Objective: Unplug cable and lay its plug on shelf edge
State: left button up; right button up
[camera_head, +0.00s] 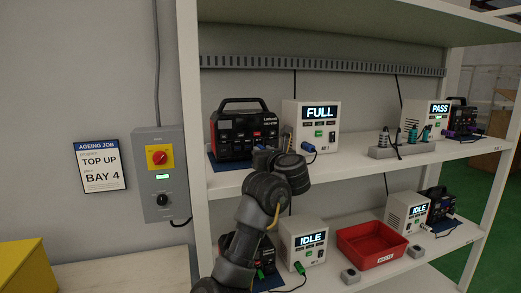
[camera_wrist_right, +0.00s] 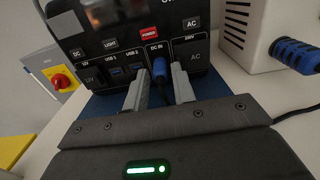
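A black power station (camera_head: 243,130) stands on a blue mat on the upper shelf (camera_head: 390,165), left of a white unit reading FULL (camera_head: 317,118). In the right wrist view, a blue plug (camera_wrist_right: 159,70) sits in the power station's DC IN socket. My right gripper (camera_wrist_right: 158,90) is open, with one finger on each side of the plug and gaps visible. In the head view my right arm and wrist hide the fingertips and this plug. Another blue plug (camera_wrist_right: 297,55) is in the white unit; it also shows in the head view (camera_head: 308,147). My left gripper is not in view.
A power strip (camera_head: 400,149), a PASS unit (camera_head: 424,118) and another power station stand further right on the upper shelf. The lower shelf holds IDLE units (camera_head: 303,245) and a red bin (camera_head: 371,245). A shelf post (camera_head: 192,130) stands left of my arm.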

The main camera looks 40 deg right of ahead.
grip_shut()
jog(key=shift+s, duration=0.15)
jog(key=shift+p+v, duration=0.95)
jog(key=shift+p, duration=0.15)
jog(key=shift+p+v, duration=0.8)
jog(key=shift+v, duration=0.25)
